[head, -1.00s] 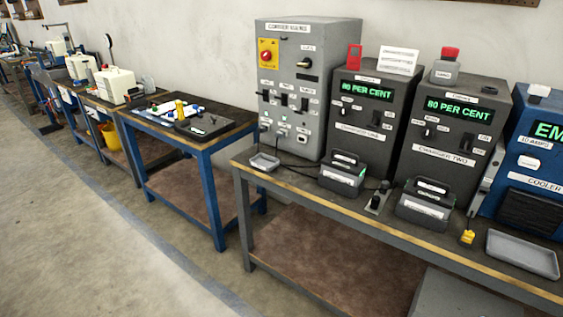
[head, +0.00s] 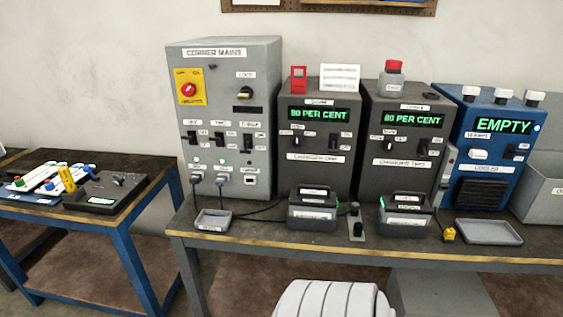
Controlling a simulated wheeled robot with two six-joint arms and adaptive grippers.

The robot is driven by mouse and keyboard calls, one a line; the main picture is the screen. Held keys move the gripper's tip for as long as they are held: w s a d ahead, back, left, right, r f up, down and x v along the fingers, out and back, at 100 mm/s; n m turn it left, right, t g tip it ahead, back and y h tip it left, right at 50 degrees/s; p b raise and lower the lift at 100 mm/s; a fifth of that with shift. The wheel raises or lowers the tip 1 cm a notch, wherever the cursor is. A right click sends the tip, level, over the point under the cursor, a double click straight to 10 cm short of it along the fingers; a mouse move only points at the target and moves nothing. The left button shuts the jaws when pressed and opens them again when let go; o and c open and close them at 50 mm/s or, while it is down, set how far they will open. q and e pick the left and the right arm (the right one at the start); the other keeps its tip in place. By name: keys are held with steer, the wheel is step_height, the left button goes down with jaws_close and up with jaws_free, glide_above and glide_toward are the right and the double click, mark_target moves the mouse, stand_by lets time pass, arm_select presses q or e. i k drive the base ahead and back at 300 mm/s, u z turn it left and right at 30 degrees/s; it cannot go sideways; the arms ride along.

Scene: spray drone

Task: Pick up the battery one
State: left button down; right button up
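Battery one appears to be the dark grey box with a top handle (head: 315,211) on the grey bench, in front of the charger labelled CHARGER ONE (head: 318,140). The charger's display reads 80 PER CENT. A similar battery (head: 404,215) stands to its right, in front of CHARGER TWO (head: 405,140), which also reads 80 PER CENT. Neither of my grippers is in view.
The grey CORNER MAINS cabinet (head: 227,110) and a small tray (head: 213,221) are left of battery one. A knobbed unit (head: 356,225) sits between the batteries. The blue cooler (head: 498,150), reading EMPTY, and another tray (head: 488,231) are at right. A blue-legged table (head: 130,165) stands left.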

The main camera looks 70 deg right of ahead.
mark_target(319, 204)
steer(key=z, duration=0.3)
steer(key=i, duration=1)
steer(key=z, duration=1.5)
steer(key=i, duration=0.75)
steer(key=z, duration=0.8)
